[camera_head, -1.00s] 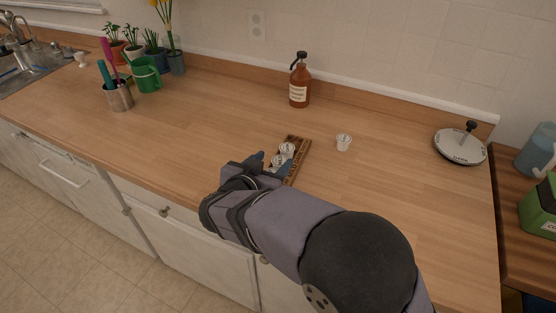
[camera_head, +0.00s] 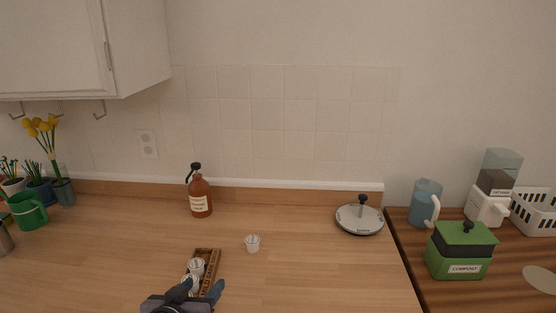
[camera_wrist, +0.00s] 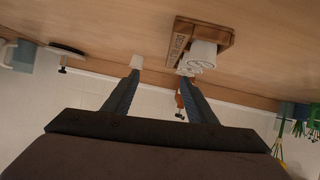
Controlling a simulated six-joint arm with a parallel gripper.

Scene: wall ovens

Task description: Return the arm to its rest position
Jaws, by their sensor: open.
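My gripper (camera_head: 202,289) shows at the bottom edge of the head view, over the counter at the near end of a small wooden tray (camera_head: 209,256). Most of my arm is out of that view. In the wrist view my gripper (camera_wrist: 161,80) has its two fingers spread, with nothing held between them. The tray (camera_wrist: 185,28) lies close to the right finger there, with small white lidded cups (camera_wrist: 203,53) in it. A single white cup (camera_head: 252,243) stands on the counter right of the tray; it also shows beyond the left fingertip in the wrist view (camera_wrist: 137,62).
A brown pump bottle (camera_head: 200,196) stands near the backsplash. A round lid-like disc with a knob (camera_head: 360,219) is at the counter's right. A green compost bin (camera_head: 461,252) and a blue pitcher (camera_head: 424,204) are on the darker right counter. Counter between cup and disc is clear.

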